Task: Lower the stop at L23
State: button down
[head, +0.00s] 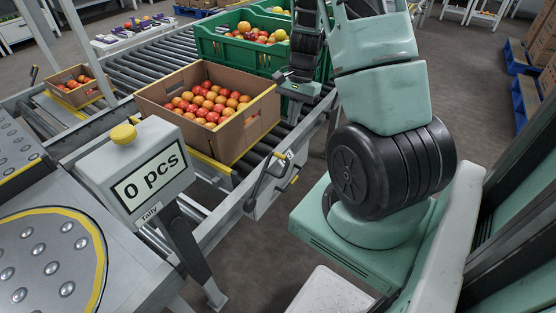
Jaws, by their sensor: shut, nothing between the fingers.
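A stop lever with a dark handle (263,178) and a yellow tip is mounted on the near side rail of the roller conveyor. A cardboard box (258,120) of tomatoes stands on the rollers behind the lever. My gripper (292,108) hangs over the rail beside the box's right corner, above and to the right of the lever. It is shut and empty, apart from the lever. Its fingertips are small and dark against the rollers.
A tally post (140,175) reading "0 pcs" stands at the front left, beside a ball-topped table (45,262). A smaller box (72,98) is at the left. Floor shows right of the rail.

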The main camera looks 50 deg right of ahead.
jog(key=shift+s+d+f, duration=0.2)
jog(key=shift+d+f, duration=0.05)
jog(key=shift+d, duration=0.15)
jog(key=a+f+b, duration=0.2)
jog(key=a+f, duration=0.4)
jog(key=f, duration=0.1)
jog(key=shift+s+f, duration=0.2)
jog(key=shift+s, duration=0.05)
dwell(0.5)
